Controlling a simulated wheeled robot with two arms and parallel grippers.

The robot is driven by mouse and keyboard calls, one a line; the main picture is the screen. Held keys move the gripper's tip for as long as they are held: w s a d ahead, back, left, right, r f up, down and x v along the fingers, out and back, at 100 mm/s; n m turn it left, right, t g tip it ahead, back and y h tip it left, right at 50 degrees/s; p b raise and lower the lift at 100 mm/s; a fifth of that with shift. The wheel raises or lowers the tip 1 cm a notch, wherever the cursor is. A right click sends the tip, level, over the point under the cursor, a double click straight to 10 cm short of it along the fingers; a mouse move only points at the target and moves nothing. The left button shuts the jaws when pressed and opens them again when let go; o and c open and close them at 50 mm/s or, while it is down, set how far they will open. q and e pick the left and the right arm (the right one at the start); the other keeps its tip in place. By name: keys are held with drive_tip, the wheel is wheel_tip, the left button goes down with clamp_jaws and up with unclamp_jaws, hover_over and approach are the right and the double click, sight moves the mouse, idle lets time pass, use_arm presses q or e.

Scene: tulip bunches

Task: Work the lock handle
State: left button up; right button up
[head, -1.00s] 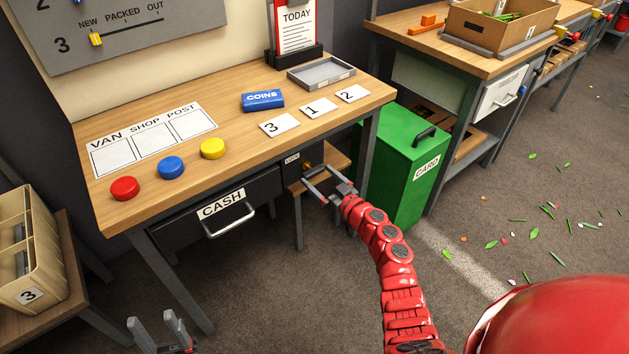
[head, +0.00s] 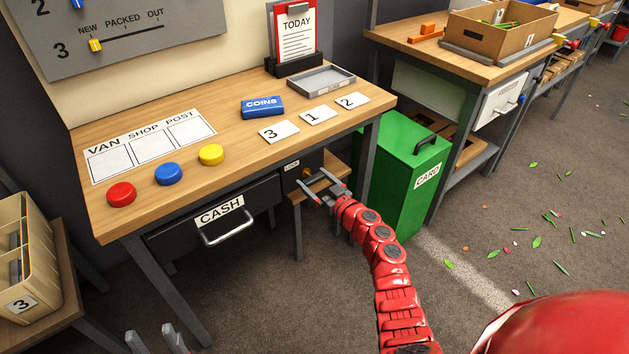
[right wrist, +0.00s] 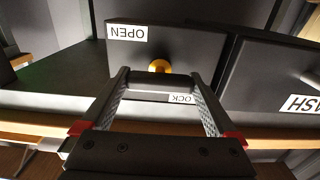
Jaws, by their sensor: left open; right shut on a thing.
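The lock handle, an orange knob (head: 306,172), is on the dark lock panel right of the CASH drawer (head: 223,219), under the desk. In the right wrist view the knob (right wrist: 160,66) shows between the fingertips, with upside-down OPEN (right wrist: 127,33) and LOCK (right wrist: 182,99) labels around it. My right gripper (head: 313,179) is at the handle, shut on it with the fingers well apart on either side. The exact contact is hard to see. My left gripper (head: 152,334) is open and empty at the bottom edge, mostly cut off.
A green CARD bin (head: 408,170) stands just right of my right gripper. A low wooden stool (head: 322,185) is behind the gripper. The desk top (head: 235,150) holds red, blue and yellow buttons, a COINS box (head: 262,107) and number cards.

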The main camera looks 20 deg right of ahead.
drive_tip(key=shift+n, duration=0.4)
drive_tip(key=n, duration=0.2)
drive_tip(key=shift+n, duration=0.4)
drive_tip(key=n+b, duration=0.1)
drive_tip(key=n, duration=0.3)
drive_tip(key=shift+f+n, duration=0.15)
drive_tip(key=shift+n, duration=0.15)
drive_tip(key=n+b, duration=0.2)
drive_tip(key=n, duration=0.3)
drive_tip(key=shift+f, duration=0.1)
drive_tip(key=shift+n+b, duration=1.55)
drive_tip(key=shift+n, duration=0.85)
drive_tip(key=shift+r, duration=0.2)
drive_tip(key=o, duration=1)
